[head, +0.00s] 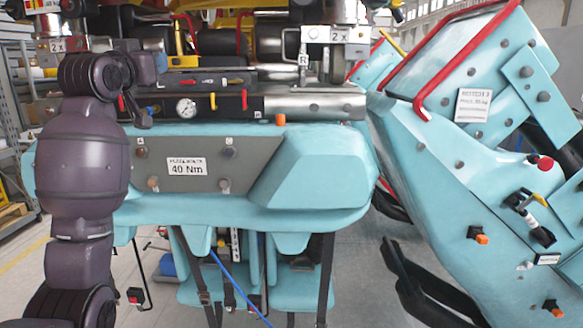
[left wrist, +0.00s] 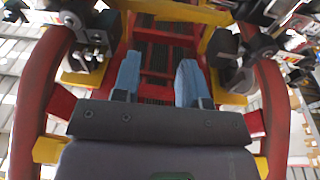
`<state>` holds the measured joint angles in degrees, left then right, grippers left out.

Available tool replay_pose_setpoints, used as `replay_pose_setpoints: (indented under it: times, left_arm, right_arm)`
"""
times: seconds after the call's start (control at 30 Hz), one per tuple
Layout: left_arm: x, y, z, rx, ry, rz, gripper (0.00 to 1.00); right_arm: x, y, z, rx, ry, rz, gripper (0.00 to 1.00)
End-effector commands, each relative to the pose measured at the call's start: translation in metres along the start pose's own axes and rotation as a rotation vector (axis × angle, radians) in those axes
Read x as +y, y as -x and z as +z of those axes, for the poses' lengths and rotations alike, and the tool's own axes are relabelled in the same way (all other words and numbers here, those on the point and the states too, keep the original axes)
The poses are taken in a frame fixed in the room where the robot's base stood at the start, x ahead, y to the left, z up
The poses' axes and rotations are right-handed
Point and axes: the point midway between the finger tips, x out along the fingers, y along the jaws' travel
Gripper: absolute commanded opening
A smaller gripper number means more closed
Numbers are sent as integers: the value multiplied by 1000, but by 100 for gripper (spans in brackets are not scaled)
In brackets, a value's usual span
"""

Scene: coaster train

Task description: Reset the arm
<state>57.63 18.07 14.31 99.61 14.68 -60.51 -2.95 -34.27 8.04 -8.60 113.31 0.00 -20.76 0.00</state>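My left arm rises along the left side of the head view, in front of a teal coaster car (head: 310,205). Its wrist reaches the rail of fittings at the top of the car. In the left wrist view my left gripper (left wrist: 158,82) has two blue fingers standing well apart with nothing between them, so it is open. It points at a red and yellow frame (left wrist: 160,55) with dark fittings on both sides. In the head view the fingers are hard to make out. My right arm and gripper do not show in either view.
A grey panel with a 40 Nm label (head: 187,167) is on the car front. A pressure gauge (head: 186,108) and small levers sit above it. A tilted teal body (head: 465,150) with red handles (head: 440,75) stands at the right. Grey floor (head: 365,270) shows between them.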

Motion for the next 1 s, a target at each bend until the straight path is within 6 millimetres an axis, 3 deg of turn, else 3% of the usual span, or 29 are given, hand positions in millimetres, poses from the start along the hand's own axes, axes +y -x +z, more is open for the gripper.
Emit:
replay_pose_setpoints:
  times: [0.27, 0.47, 0.77, 1.0]
  left_arm:
    - [13, 13, 98, 68, -65, -33, 40]
    - [23, 40, 188, 62, -103, -36, 40]
    - [39, 108, 321, -16, -129, -21, 40]
    - [53, 182, 418, -130, -124, -10, 40]
  right_arm:
    - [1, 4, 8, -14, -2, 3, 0]
    - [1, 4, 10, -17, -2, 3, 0]
    - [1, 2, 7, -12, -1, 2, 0]
    - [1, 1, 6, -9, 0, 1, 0]
